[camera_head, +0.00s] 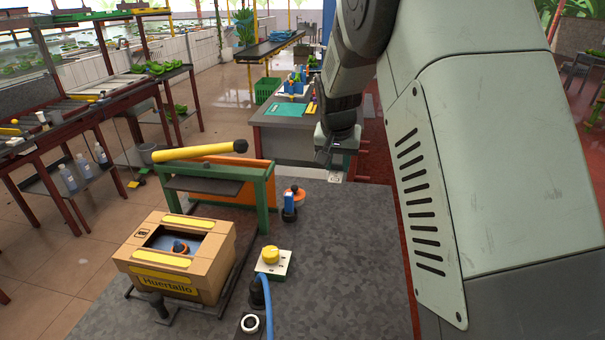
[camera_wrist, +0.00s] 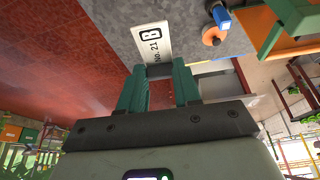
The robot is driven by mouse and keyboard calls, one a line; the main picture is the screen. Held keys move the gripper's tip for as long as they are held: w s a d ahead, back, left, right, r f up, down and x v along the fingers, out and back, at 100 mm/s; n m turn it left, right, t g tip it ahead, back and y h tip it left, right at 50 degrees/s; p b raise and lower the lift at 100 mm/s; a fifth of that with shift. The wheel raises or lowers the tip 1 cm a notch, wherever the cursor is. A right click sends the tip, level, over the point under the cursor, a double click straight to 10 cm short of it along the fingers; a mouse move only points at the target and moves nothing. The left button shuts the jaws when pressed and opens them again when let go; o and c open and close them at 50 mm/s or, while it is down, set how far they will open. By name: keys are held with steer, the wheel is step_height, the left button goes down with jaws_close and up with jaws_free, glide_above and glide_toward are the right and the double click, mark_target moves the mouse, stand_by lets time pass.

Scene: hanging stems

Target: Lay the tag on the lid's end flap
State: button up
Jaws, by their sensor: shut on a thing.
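My gripper (camera_wrist: 159,72) is shut on a white tag (camera_wrist: 152,43) printed "No. 21 B", which sticks out beyond the green fingers. In the head view my gripper (camera_head: 335,164) hangs past the far edge of the grey table, with the tag (camera_head: 335,176) pale beneath it. The cardboard box (camera_head: 212,270) marked "Huertallo" stands at the front left, well apart from my gripper. Its lid (camera_head: 205,228) has yellow strips, a small dark mark and an opening showing blue and orange inside. I cannot tell which part is the end flap.
A green and orange frame (camera_head: 262,195) with a yellow bar (camera_head: 200,151) stands behind the box. A blue and orange tool (camera_head: 290,205), a yellow button (camera_head: 270,255), a blue hose (camera_head: 266,300) and a white ring (camera_head: 250,323) are nearby. The grey table's (camera_head: 345,260) right part is clear.

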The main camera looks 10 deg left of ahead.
steer(key=s+d+r, duration=0.5)
steer(key=s+d, duration=0.2)
steer(key=d, duration=0.1)
glide_above(216, 237)
steer(key=s, duration=0.1)
step_height(216, 237, down, 11)
steer(key=shift+n, duration=0.3)
steer(key=shift+s+f, duration=0.15)
steer(key=shift+f, duration=2.5)
steer(key=shift+f, duration=0.65)
steer(key=o, duration=1.4)
steer(key=shift+o, duration=0.2)
steer(key=shift+r, duration=0.2)
